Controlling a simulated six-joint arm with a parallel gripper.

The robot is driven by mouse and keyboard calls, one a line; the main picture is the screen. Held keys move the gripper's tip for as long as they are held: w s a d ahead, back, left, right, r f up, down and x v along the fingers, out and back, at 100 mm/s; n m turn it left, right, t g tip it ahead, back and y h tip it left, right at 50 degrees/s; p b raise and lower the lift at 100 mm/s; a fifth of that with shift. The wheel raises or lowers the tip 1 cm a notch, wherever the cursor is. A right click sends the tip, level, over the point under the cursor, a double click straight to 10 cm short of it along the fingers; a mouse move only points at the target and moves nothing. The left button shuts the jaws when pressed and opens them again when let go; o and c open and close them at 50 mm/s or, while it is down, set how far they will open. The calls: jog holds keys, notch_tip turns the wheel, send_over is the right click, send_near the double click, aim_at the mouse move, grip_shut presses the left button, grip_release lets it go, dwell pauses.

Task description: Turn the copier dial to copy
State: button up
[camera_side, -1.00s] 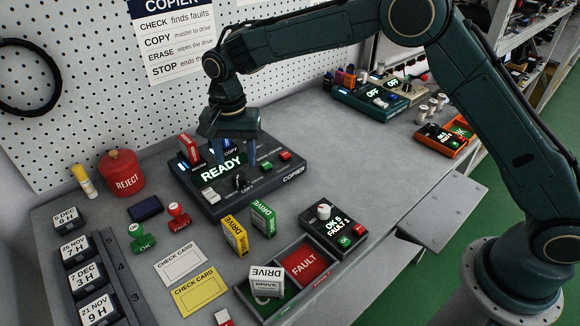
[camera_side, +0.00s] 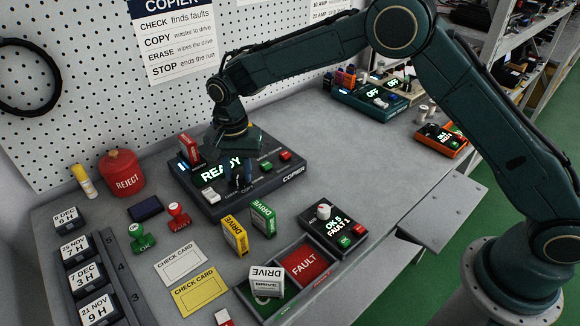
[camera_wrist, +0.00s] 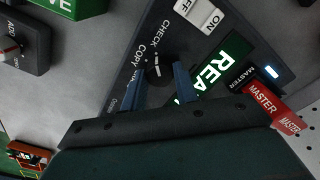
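The copier (camera_side: 213,203) is a dark box on the bench with a lit READY screen (camera_side: 221,170). Its black dial (camera_wrist: 156,68) sits beside the printed words CHECK and COPY in the wrist view. A short pale mark shows on the dial, but I cannot tell which word it points to. My gripper (camera_wrist: 162,77) is low over the copier, its two blue fingers apart on either side of the dial. I see no clear grip on it. In the side view my gripper (camera_side: 240,182) covers most of the dial.
A red master drive (camera_side: 189,149) stands upright in the copier's back left. Green and red buttons are at its right. Yellow and green drives (camera_side: 236,235) stand in front. A counter box (camera_side: 333,229) and sorting tray (camera_side: 289,294) are nearer.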

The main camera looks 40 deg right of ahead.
jog(key=shift+n, duration=0.3)
jog(key=n, duration=0.8)
dwell(0.4)
dwell(0.4)
jog(key=o, duration=1)
jog(key=shift+r, duration=0.15)
